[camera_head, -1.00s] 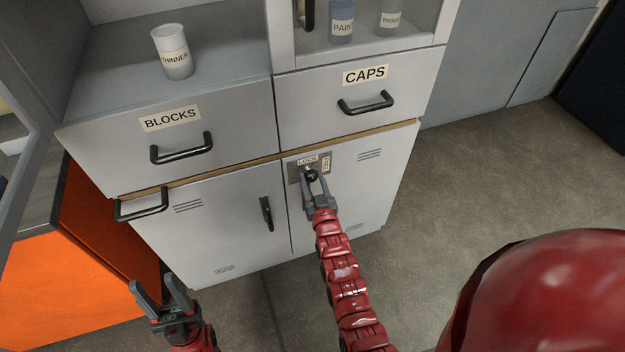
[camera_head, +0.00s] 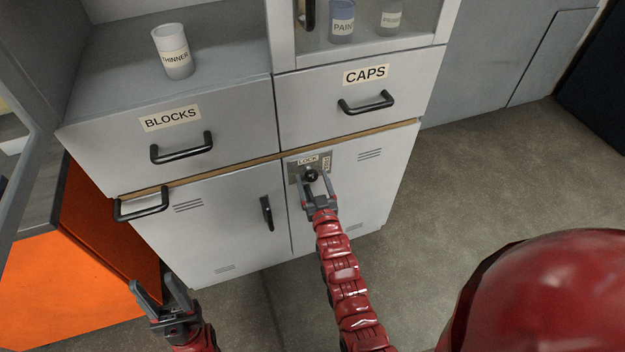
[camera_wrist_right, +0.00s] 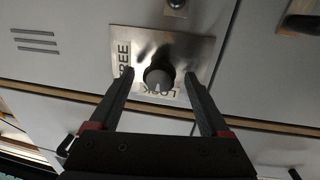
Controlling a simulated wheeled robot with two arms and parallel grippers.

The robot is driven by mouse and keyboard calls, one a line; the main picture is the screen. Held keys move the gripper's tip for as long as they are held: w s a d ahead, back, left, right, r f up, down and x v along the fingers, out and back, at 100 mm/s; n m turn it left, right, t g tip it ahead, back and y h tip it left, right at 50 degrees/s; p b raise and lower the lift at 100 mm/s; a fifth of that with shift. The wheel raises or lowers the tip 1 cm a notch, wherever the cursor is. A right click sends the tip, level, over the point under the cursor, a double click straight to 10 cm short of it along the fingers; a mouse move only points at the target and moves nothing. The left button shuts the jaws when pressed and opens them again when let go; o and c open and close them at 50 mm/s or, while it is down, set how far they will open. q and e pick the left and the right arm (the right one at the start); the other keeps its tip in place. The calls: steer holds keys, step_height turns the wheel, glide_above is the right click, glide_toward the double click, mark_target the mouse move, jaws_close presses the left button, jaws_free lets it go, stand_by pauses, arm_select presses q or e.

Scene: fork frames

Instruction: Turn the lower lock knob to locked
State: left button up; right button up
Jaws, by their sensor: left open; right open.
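The lower lock knob (camera_head: 311,174) is a dark round knob on a metal plate (camera_head: 295,170) on the right lower cabinet door. It also shows in the right wrist view (camera_wrist_right: 158,78), where a pale mark on it points toward the LOCK label (camera_wrist_right: 158,92). The FREE label (camera_wrist_right: 124,58) is on the plate's side edge. My right gripper (camera_head: 312,180) is open, with one finger on each side of the knob and gaps visible in the right wrist view. My left gripper (camera_head: 152,282) is open and empty, low at the left in front of the cabinet.
Above the doors are the BLOCKS drawer (camera_head: 220,110) and CAPS drawer (camera_head: 410,75) with black handles. A THINNER cup (camera_head: 173,52) stands on the counter. The left door has a black handle (camera_head: 267,213). An orange cabinet (camera_head: 60,290) stands at left. Floor at right is clear.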

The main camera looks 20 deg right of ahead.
steer(key=s+a, duration=0.1)
steer(key=s, duration=1.6)
steer(key=shift+a, duration=0.2)
